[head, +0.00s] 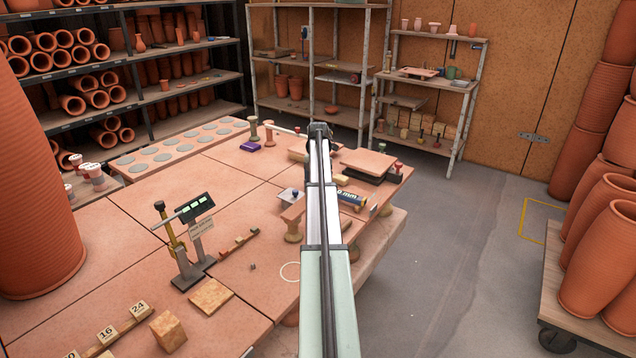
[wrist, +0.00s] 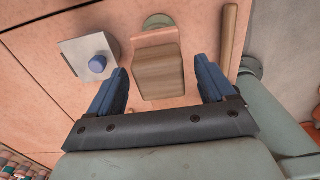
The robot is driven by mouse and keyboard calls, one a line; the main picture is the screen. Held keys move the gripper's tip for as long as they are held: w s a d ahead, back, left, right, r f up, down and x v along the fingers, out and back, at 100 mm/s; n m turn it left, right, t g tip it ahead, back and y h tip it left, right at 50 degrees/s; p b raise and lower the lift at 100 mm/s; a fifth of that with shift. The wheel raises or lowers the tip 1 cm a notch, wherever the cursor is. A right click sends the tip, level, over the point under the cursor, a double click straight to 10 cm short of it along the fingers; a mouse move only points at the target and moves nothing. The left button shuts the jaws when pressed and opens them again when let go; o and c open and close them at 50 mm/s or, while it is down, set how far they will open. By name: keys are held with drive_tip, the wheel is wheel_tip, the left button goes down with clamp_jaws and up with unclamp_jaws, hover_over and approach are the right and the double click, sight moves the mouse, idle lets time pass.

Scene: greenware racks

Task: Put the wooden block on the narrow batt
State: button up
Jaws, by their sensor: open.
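The wooden block (wrist: 158,75) shows in the wrist view as a brown, grained piece between the two blue fingers of my gripper (wrist: 162,88). The gripper is open, with a visible gap on each side of the block. A narrow terracotta strip (wrist: 155,38), which looks like the narrow batt, shows just beyond the block. The block overlaps it in the picture; I cannot tell whether they touch. In the head view a terracotta strip (head: 294,209) stands on a spool-like support (head: 293,232), left of my arm. My arm hides the block and the gripper's fingers there.
A white plate with a blue knob (wrist: 97,64) lies left of the fingers, and a wooden rod (wrist: 229,42) lies close on the right. A dark stack (head: 366,166) stands behind right.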

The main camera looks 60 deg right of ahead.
wheel_tip(320, 180, up, 12)
drive_tip(key=shift+r, duration=0.15)
idle(0.6)
drive_tip(key=shift+o, duration=1.2)
drive_tip(key=shift+s+d, duration=0.15)
drive_tip(key=shift+s, duration=0.1)
drive_tip(key=shift+o, duration=0.4)
drive_tip(key=s+a+f, duration=0.4)
drive_tip(key=s+a, duration=0.1)
drive_tip(key=s, duration=0.2)
drive_tip(key=shift+s+a+f+m, duration=0.15)
drive_tip(key=shift+s+f+m, duration=0.05)
drive_tip(key=shift+s+m, duration=0.1)
drive_tip(key=s+a+f+m, duration=0.3)
drive_tip(key=s+a+m, duration=0.3)
drive_tip(key=m, duration=1.1)
drive_tip(key=f, duration=0.6)
drive_tip(key=w+f, duration=0.1)
drive_tip(key=f, duration=0.2)
drive_tip(key=shift+w+a+f, duration=0.1)
drive_tip(key=shift+a+f, duration=0.1)
drive_tip(key=shift+f, duration=0.1)
drive_tip(key=shift+r, duration=0.1)
